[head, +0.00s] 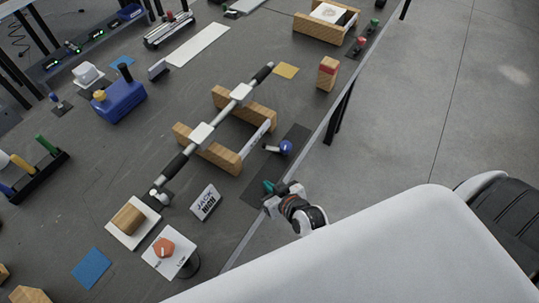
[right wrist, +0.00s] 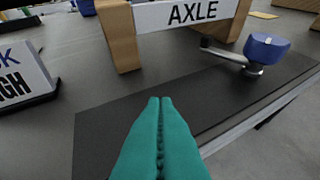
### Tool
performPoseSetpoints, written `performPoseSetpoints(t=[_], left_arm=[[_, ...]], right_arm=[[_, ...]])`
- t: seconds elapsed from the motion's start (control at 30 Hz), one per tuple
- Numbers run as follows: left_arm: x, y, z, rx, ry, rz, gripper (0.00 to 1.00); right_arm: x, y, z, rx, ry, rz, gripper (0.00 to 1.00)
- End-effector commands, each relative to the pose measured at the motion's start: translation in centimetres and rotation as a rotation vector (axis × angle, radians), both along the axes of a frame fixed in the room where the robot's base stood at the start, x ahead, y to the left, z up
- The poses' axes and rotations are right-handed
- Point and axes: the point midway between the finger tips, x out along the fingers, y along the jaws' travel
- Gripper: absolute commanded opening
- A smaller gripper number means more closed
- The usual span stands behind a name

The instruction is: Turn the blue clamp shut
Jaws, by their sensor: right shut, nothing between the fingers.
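The blue clamp (head: 286,147) stands on a dark strip near the table's right edge, with a metal lever reaching left from its base. In the right wrist view the clamp (right wrist: 266,48) is at the upper right, apart from the fingers. My right gripper (head: 269,187) is over the near end of the dark strip, below the clamp in the head view. Its teal fingers (right wrist: 160,104) are pressed together and empty. My left gripper is not in view.
A wooden axle stand (head: 224,157) with an "AXLE" sign (right wrist: 185,14) is beside the clamp, bearing a metal bar (head: 222,114). A "JACK HIGH" sign (head: 205,202) stands left of my gripper. The dark strip (right wrist: 120,122) is bare between the fingers and the clamp.

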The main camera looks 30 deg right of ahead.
Motion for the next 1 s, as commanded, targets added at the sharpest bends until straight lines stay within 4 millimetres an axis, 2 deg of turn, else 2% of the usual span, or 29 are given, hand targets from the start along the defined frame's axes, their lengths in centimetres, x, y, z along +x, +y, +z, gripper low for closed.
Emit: performPoseSetpoints(t=[0.27,0.33,0.43,0.67,0.83,1.0], left_arm=[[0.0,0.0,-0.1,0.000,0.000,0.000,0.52],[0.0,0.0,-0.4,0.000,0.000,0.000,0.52],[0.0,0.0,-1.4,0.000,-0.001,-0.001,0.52],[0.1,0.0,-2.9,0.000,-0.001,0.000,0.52],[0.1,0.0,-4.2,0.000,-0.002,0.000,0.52],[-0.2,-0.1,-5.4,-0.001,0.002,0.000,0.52]], right_arm=[[-4.7,0.4,-0.1,-0.065,0.294,0.104,0.00],[-5.8,0.4,-0.3,-0.140,0.362,0.148,0.00],[-5.9,0.8,-1.2,-0.404,0.378,0.305,0.00],[-4.5,1.6,-1.7,-1.004,0.353,0.659,0.00],[-2.9,2.1,-0.8,-1.473,0.355,0.911,0.00],[-1.5,2.5,1.1,-1.927,0.416,1.135,0.00]])
